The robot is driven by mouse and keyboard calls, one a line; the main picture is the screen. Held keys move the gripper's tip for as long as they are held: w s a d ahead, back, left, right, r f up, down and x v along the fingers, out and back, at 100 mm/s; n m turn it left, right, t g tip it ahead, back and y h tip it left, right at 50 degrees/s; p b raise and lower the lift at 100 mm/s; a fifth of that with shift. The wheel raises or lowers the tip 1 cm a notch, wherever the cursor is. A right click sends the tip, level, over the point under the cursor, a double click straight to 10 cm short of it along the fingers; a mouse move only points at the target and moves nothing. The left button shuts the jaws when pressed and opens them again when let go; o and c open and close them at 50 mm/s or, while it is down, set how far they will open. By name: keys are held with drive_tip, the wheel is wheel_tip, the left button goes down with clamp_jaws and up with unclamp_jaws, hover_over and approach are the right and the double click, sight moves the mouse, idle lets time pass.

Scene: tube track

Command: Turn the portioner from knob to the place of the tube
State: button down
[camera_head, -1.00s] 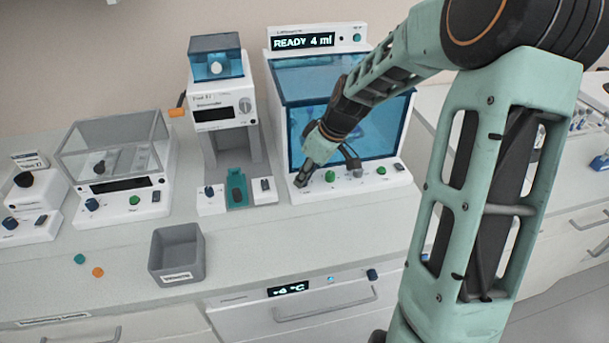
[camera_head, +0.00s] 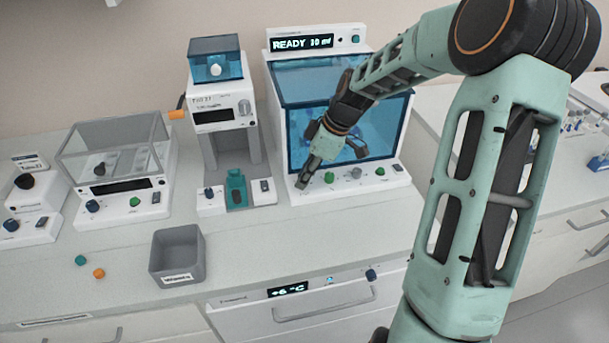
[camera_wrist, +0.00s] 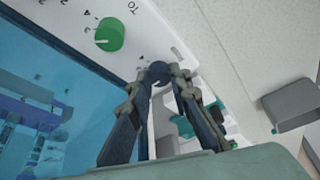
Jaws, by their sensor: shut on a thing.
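The portioner (camera_head: 283,170) is the large white unit with a blue see-through cover, standing at the back right of the bench. Its display (camera_head: 303,43) reads READY and a ml value, apparently 10, hard to read. My gripper (camera_head: 302,184) is at the left end of its front panel. In the wrist view my gripper (camera_wrist: 160,76) has its fingertips closed around a small dark blue knob (camera_wrist: 158,71), mostly hidden by them. A green knob (camera_wrist: 110,34) beside it is marked "To" and has numbers around it. Tubes behind the blue cover are not clear.
A tall white machine (camera_head: 214,101) with a teal holder stands left of the portioner. A grey open bin (camera_head: 160,262) stands nearer the front edge. Teal (camera_head: 80,260) and orange (camera_head: 99,273) caps lie beside it. The bench in front of the portioner is clear.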

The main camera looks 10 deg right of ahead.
drive_tip(key=c, duration=1.8)
unclamp_jaws()
drive_tip(key=shift+o, duration=0.2)
drive_tip(key=shift+m, duration=0.3)
